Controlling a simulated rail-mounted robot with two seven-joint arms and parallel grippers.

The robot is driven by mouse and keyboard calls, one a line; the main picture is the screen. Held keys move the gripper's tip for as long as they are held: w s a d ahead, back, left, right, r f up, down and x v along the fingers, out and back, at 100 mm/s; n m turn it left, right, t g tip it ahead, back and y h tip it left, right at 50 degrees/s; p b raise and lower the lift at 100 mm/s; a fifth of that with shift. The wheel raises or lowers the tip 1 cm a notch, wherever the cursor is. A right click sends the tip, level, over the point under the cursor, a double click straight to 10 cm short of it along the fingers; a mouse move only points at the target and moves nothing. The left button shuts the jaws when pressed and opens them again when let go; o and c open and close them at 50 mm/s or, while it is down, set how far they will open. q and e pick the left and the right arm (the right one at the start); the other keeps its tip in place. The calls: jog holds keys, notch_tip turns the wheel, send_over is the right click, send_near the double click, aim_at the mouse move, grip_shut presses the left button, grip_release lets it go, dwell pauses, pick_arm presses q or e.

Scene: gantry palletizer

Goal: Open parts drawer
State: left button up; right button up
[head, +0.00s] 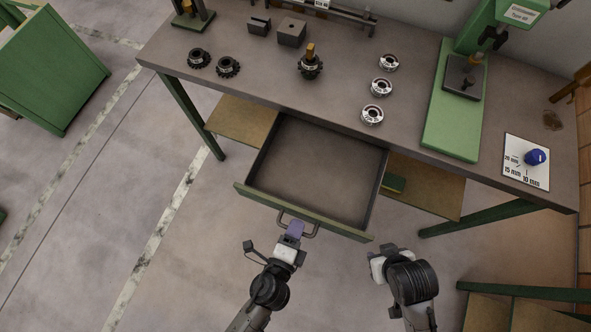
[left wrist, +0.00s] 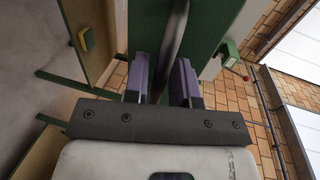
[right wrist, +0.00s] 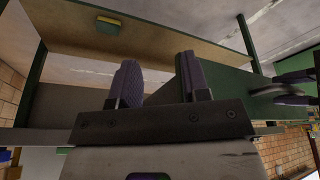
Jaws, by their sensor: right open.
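The parts drawer (head: 312,176) under the workbench is pulled well out, and its inside looks empty. Its green front (head: 344,228) has a dark bar handle (head: 311,231). My left gripper (head: 295,230) is at this handle, with its purple fingers on either side of the bar.
The workbench top (head: 240,100) holds dark gears (head: 228,67), silver rings (head: 381,87), grey blocks (head: 291,33) and a green press (head: 452,120). A lower shelf (head: 430,185) lies beside the drawer. A green cabinet (head: 50,70) stands left. The floor before the drawer is clear.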

pick_arm(q)
jog(key=shift+o, duration=1)
jog(key=b+v, duration=0.3)
jog(key=v, duration=1)
jog(key=shift+s, duration=0.35)
jog(key=shift+a+r, duration=0.15)
